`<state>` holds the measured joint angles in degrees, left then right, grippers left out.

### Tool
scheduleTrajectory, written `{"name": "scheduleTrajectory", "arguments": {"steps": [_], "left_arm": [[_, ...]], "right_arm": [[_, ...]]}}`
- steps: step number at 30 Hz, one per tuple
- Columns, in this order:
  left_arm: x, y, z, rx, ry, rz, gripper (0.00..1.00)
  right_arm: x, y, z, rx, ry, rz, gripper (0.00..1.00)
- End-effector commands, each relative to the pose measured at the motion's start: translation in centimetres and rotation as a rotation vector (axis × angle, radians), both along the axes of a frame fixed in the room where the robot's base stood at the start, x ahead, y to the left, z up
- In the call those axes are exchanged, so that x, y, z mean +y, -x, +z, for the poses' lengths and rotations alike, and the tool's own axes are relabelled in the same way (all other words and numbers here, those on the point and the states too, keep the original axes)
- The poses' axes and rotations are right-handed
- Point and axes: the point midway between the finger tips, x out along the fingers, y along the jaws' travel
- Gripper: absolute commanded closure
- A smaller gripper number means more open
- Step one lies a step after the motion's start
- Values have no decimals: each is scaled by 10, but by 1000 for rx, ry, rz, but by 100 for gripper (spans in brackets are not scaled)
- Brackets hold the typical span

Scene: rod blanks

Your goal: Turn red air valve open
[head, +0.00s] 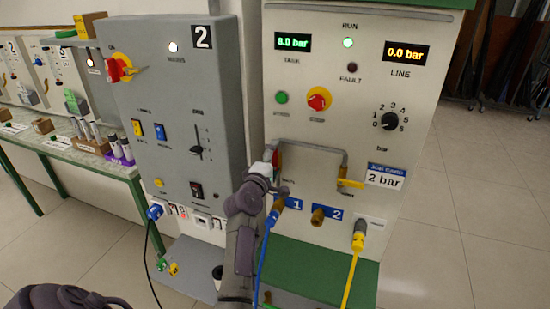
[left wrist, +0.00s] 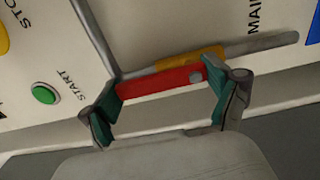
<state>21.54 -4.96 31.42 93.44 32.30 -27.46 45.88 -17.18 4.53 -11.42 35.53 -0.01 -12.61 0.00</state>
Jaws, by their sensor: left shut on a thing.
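The red air valve handle (head: 277,156) is on the left leg of the grey pipe on the white panel, mostly hidden by my gripper in the head view. In the left wrist view the red handle (left wrist: 160,82) lies between my fingers, roughly in line with the brass-coloured valve body (left wrist: 195,57) behind it. My left gripper (head: 265,168) is shut on the handle, with green finger pads at its two ends; it fills the left wrist view's middle (left wrist: 160,105). The TANK display (head: 292,42) reads 8.0 bar and the LINE display (head: 407,53) reads 0.0 bar. My right gripper is not in view.
Below are blue-marked outlets 1 and 2 (head: 326,214) and blue and yellow hoses (head: 350,275). A red-yellow stop button (head: 319,99) and black dial (head: 389,121) sit above. A grey cabinet (head: 165,100) stands left.

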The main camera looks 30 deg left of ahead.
Motion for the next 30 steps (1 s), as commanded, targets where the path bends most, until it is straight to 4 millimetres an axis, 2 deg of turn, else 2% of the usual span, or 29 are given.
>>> {"name": "scheduleTrajectory", "arguments": {"steps": [6,7,9,20,23,30], "left_arm": [[1,0,2,-5,5,2,74],[1,0,2,-5,5,2,8],[1,0,2,-5,5,1,0],[-1,3,0,-1,3,0,0],[-3,13,0,-2,3,1,0],[-12,53,-1,-1,4,2,0]], "right_arm": [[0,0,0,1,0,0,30],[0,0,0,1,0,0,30],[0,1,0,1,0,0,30],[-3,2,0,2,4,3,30],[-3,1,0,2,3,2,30],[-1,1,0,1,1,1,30]]}}
